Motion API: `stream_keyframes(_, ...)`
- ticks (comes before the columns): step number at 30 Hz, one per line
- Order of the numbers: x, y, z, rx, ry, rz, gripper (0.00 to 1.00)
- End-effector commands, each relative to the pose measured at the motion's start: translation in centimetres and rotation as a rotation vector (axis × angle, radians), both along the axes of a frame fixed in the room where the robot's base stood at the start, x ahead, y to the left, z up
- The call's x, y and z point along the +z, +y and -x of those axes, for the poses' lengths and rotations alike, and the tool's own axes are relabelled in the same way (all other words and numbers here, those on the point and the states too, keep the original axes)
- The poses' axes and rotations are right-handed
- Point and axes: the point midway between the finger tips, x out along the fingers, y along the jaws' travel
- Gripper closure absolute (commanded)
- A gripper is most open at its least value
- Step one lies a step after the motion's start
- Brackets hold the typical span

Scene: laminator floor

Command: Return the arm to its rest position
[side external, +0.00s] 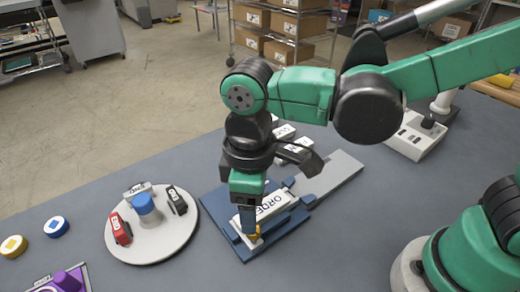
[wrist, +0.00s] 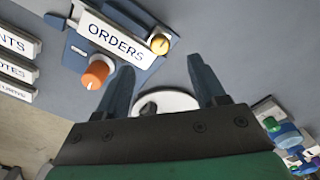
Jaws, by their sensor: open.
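My gripper (side external: 249,228) points down in front of the blue device (side external: 220,222) in the side view. In the wrist view its two fingers (wrist: 163,80) stand apart with nothing held between them. A white plate reading "ORDERS" (wrist: 115,38) lies on the blue device, and my gripper hides part of it in the side view. Whether my fingertips touch anything cannot be told.
A round white turntable (side external: 178,240) left of the device carries a blue knob (side external: 143,203) and red and black pieces. More lettered plates (wrist: 14,68) lie nearby. Yellow (side external: 14,246) and blue discs (side external: 56,226) lie at far left. A white machine (side external: 408,138) stands at right.

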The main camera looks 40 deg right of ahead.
Motion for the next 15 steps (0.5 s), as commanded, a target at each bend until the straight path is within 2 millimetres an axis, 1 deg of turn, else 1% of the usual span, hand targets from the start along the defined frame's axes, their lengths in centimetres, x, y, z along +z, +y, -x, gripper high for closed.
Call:
stream_keyframes(11, 0.3, -0.2, -0.1, -0.009, -0.005, -0.004, 0.37)
stream_keyframes(14, 0.8, -1.6, -0.6, -0.069, -0.041, -0.029, 0.37)
stream_keyframes(15, 1.1, -2.6, -1.0, -0.111, -0.066, -0.047, 0.37)
